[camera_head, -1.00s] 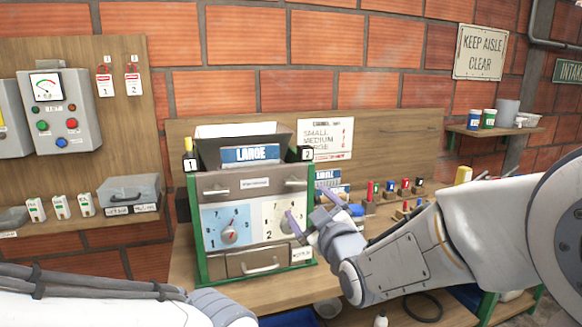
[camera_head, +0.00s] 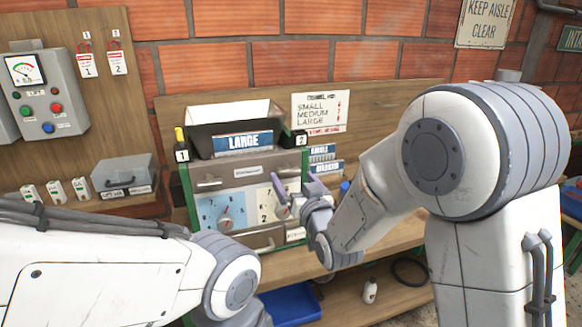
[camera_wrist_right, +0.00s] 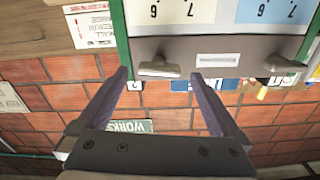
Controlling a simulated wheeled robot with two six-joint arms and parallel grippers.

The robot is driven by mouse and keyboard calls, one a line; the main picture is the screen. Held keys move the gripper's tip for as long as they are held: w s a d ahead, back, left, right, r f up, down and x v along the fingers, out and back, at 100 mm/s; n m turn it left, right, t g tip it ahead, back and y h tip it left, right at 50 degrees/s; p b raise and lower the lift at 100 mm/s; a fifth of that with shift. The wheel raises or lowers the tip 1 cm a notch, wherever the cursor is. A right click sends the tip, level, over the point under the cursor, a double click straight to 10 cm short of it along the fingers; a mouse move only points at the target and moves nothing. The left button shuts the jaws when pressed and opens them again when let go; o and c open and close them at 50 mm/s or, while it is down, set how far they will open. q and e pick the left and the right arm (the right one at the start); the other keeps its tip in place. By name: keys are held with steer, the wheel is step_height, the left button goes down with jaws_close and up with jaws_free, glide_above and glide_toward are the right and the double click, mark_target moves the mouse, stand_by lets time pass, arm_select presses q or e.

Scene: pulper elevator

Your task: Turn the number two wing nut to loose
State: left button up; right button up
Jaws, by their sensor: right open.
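In the head view the right gripper (camera_head: 291,180) is in front of the panel's right side. My left gripper is out of view.
A similar wing nut (camera_head: 209,183) is at the panel's left, near the "1" tag (camera_head: 182,155). Numbered dials (camera_head: 225,218) sit below. A "LARGE" sign (camera_head: 243,141) is above. A blue bin (camera_head: 290,303) is below the bench. My left arm crosses the lower left.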

mark_target(290, 173)
steer(key=shift+p+x, duration=0.3)
steer(key=shift+x, duration=1.2)
steer(key=shift+c, duration=0.3)
steer(key=c, duration=1.2)
steer(key=shift+f+b, duration=0.1)
steer(key=shift+b, duration=0.25)
steer(key=shift+c, duration=0.2)
steer(key=shift+n+b, duration=0.55)
steer(key=shift+n, duration=0.15)
